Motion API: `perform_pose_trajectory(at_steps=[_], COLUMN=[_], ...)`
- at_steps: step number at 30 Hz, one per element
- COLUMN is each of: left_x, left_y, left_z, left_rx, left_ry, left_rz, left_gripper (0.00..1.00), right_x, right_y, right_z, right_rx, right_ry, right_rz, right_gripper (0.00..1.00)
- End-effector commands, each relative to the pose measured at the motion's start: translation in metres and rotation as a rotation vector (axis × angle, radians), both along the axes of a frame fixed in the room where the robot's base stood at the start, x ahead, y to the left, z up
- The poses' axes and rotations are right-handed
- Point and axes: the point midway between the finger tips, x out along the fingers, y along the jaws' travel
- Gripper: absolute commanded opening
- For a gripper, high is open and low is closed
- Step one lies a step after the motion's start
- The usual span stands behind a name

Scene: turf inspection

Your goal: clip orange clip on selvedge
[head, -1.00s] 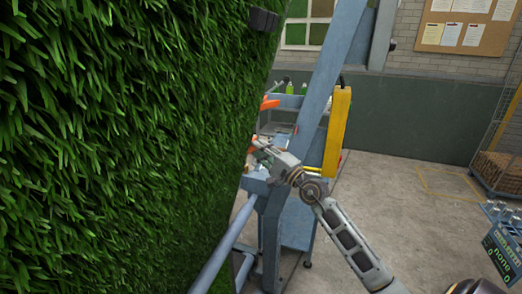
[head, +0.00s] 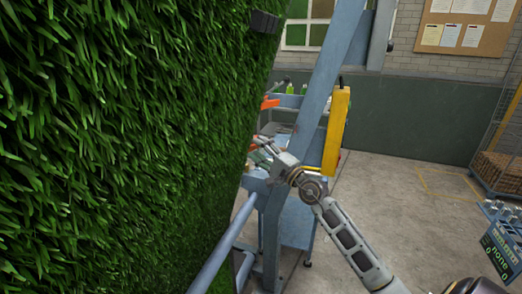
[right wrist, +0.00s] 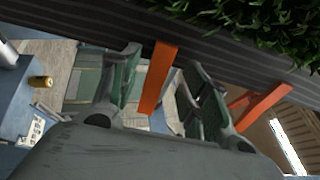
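The turf (head: 120,140) hangs as a tall green sheet at the left. Its dark selvedge (right wrist: 100,22) runs across the top of the right wrist view. An orange clip (right wrist: 158,78) stands at the selvedge between the fingers of my right gripper (right wrist: 163,95). The fingers are spread, with a visible gap on each side of the clip. In the head view my right gripper (head: 262,148) is at the turf's right edge, with a little orange of the clip (head: 253,147) beside it. How deep the clip sits on the selvedge is hidden. My left gripper is out of view.
Another orange clip (right wrist: 262,105) is on the same edge; a higher orange piece (head: 270,104) shows in the head view. A blue-grey frame post (head: 315,110) with a yellow part (head: 336,130) stands right of the gripper. A cart (head: 295,215) is behind. Open floor lies right.

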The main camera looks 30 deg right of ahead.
Motion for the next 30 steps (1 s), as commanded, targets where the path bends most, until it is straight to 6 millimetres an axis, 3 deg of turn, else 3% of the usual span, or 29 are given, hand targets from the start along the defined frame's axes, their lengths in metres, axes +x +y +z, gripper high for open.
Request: perform_pose_trajectory(at_steps=[17,30], left_x=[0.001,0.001], left_y=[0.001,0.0], left_z=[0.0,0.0], left_rx=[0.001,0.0], left_ry=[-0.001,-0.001], left_rz=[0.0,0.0], left_gripper=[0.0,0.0], right_x=[-0.003,-0.025], right_y=[-0.003,-0.009], right_z=[0.003,-0.005], right_rx=[-0.001,-0.001], right_ry=[-0.008,-0.004], right_rz=[-0.004,-0.002], right_gripper=[0.44,0.44])
